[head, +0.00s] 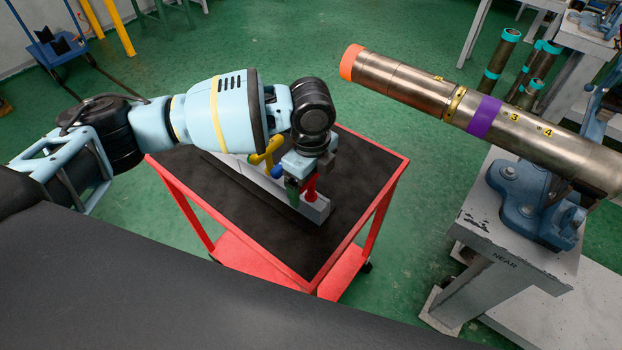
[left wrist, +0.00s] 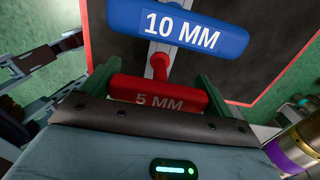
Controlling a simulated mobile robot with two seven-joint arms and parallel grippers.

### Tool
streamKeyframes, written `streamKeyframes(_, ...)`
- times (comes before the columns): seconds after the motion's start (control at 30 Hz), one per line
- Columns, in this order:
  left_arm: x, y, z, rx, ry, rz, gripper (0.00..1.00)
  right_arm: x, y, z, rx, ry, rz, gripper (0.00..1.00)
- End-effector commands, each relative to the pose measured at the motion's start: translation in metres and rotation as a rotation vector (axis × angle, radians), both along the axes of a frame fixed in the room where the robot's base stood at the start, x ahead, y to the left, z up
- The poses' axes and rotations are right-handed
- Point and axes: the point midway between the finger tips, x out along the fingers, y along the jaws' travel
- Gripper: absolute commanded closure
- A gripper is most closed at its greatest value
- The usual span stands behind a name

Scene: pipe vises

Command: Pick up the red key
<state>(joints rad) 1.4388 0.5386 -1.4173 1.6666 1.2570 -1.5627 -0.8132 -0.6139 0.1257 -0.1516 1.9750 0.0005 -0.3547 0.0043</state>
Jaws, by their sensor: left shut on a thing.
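The red key (head: 311,187) stands at the near end of a grey holder (head: 316,209) on the cart. In the left wrist view its red handle (left wrist: 158,93), marked 5 MM, lies between the two green fingers, with its shaft running up behind it. My left gripper (head: 302,184) points down over the holder and is shut on the red handle. The key's lower end appears to be at the holder; I cannot tell whether it is seated. My right gripper is in neither view.
A blue key (left wrist: 180,24) marked 10 MM is close beside the red one. A yellow key (head: 268,150) stands farther along the holder. The black cart top (head: 358,175) has free room. A metal pipe (head: 400,80) in a blue vise (head: 530,195) extends from the right.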

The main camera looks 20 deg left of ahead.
Motion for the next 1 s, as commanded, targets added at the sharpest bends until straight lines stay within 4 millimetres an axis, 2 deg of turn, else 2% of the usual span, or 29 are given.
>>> streamKeyframes(0.17, 0.001, 0.0, 0.011, -0.001, -0.003, 0.0, 0.39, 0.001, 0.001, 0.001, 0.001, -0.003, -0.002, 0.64)
streamKeyframes(0.6, 0.001, -0.001, 0.086, -0.001, -0.004, -0.001, 0.39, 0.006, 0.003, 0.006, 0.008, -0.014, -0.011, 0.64)
streamKeyframes(0.8, 0.0, 0.0, 0.1, -0.001, -0.002, -0.002, 0.39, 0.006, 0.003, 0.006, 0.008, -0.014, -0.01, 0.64)
streamKeyframes(1.0, 0.0, 0.0, 0.101, 0.0, -0.001, -0.001, 0.39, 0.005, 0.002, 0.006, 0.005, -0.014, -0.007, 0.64)
